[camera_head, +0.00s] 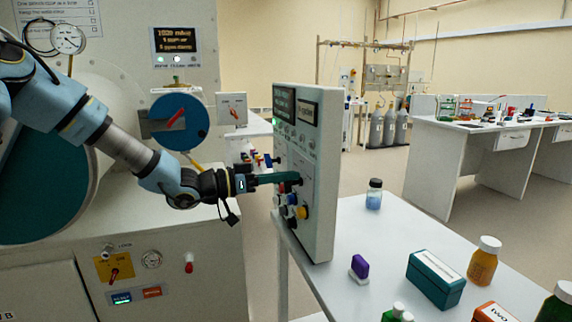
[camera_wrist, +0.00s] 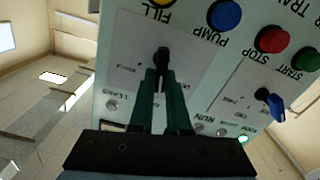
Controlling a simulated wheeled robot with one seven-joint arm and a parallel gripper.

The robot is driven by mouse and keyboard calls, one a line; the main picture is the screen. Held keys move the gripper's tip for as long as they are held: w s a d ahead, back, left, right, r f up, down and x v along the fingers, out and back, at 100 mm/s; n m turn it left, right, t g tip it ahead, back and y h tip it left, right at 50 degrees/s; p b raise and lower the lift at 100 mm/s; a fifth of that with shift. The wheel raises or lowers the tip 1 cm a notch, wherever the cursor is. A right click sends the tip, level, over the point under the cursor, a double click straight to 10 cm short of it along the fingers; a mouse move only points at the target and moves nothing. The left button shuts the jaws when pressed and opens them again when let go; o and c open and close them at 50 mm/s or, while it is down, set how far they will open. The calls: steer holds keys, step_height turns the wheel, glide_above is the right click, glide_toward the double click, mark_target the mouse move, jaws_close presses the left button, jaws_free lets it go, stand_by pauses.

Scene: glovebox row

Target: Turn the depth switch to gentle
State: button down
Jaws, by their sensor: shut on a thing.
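A pale upright control panel (camera_head: 315,225) stands on the table in the middle of the head view, its face turned left towards my arm. My gripper (camera_head: 297,179) reaches the panel's face from the left. In the wrist view my gripper (camera_wrist: 161,72) is shut on a black switch knob (camera_wrist: 161,54) on a light grey plate. The fingers cover part of the knob, and its plate's small lettering is too blurred to read. I cannot tell for certain that this is the depth switch. A blue knob (camera_wrist: 271,103) sits on another plate to its right, turned at a slant.
The panel also carries a blue button (camera_wrist: 225,14), a red button (camera_wrist: 271,39) and a green button (camera_wrist: 306,59) close by. Bottles, a teal box (camera_head: 436,280) and a purple item (camera_head: 359,267) lie on the table (camera_head: 335,290). A large machine (camera_head: 200,245) stands at left.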

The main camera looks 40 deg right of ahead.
steer(key=shift+w+n+p, duration=0.1)
steer(key=shift+n+p, duration=0.2)
steer(key=shift+n, duration=0.1)
steer(key=c, duration=0.9)
jaws_free()
steer(key=b+v, duration=0.2)
steer(key=v, duration=0.8)
steer(key=shift+w+a+b, duration=0.15)
steer(key=shift+a+b, duration=0.15)
steer(key=shift+a, duration=0.05)
